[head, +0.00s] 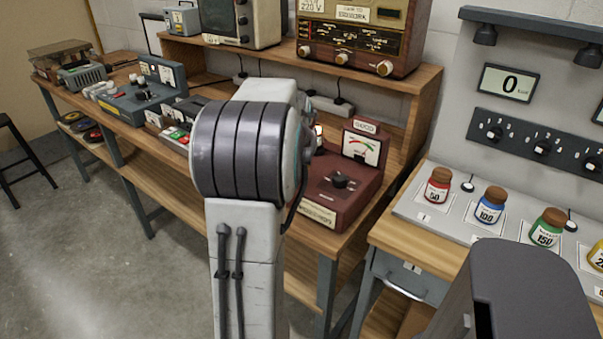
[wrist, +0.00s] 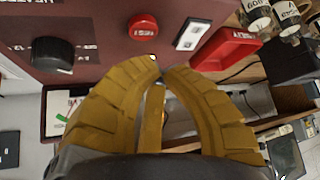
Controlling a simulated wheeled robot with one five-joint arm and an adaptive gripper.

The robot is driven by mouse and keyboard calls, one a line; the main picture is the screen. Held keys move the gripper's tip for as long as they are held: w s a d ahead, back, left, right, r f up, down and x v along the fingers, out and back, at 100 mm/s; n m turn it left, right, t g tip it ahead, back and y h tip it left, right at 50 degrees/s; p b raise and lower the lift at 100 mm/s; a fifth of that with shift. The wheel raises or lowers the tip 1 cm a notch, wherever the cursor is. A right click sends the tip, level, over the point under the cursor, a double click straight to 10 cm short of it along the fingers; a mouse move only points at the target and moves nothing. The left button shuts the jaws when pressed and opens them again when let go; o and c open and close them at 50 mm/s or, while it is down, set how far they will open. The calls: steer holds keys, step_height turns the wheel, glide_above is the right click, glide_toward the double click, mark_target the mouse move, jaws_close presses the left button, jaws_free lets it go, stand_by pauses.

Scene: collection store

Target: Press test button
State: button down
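The red round test button (wrist: 144,28), with white lettering that appears inverted, sits on the maroon face of a tester near the top of the wrist view. My gripper (wrist: 161,66) has yellow ribbed fingers whose tips come together, with nothing seen held between them. The tips are just below the button in the picture and appear apart from it. In the head view the maroon tester (head: 322,210) stands on the bench, with a meter and a black knob. My arm hides the gripper and the button there.
In the head view, a blue-grey instrument (head: 140,100) stands left, coloured jars (head: 489,207) right, and a radio (head: 350,38) above.

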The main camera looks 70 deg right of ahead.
steer(key=shift+r+p, duration=1.2)
steer(key=shift+r, duration=0.65)
steer(key=shift+f, duration=0.1)
steer(key=a+f+y, duration=0.1)
steer(key=a+f, duration=0.1)
steer(key=a, duration=0.1)
steer(key=s+a+f+y, duration=0.1)
steer(key=a+f, duration=0.2)
steer(key=s+a+f+g+y, duration=0.1)
steer(key=a+f+y, duration=0.1)
steer(key=a, duration=0.1)
steer(key=shift+a+f, duration=0.2)
steer(key=shift+f, duration=0.1)
steer(key=w+a+r+n+t+y+p, duration=0.1)
steer(key=a+n, duration=0.4)
steer(key=a, duration=0.8)
steer(key=w+a+r+n+t+y+p, duration=0.1)
steer(key=w+a+r+n, duration=0.3)
steer(key=a, duration=0.9)
steer(key=w+a+r+n+y+p, duration=0.1)
steer(key=a+n, duration=0.5)
steer(key=a, duration=0.8)
step_height(320, 180, up, 2)
steer(key=w+p, duration=0.1)
steer(key=w, duration=0.1)
steer(key=shift+w+r+n+t+p, duration=0.25)
steer(key=shift+w+n+t+p, duration=0.05)
steer(key=shift+w+t+p, duration=0.1)
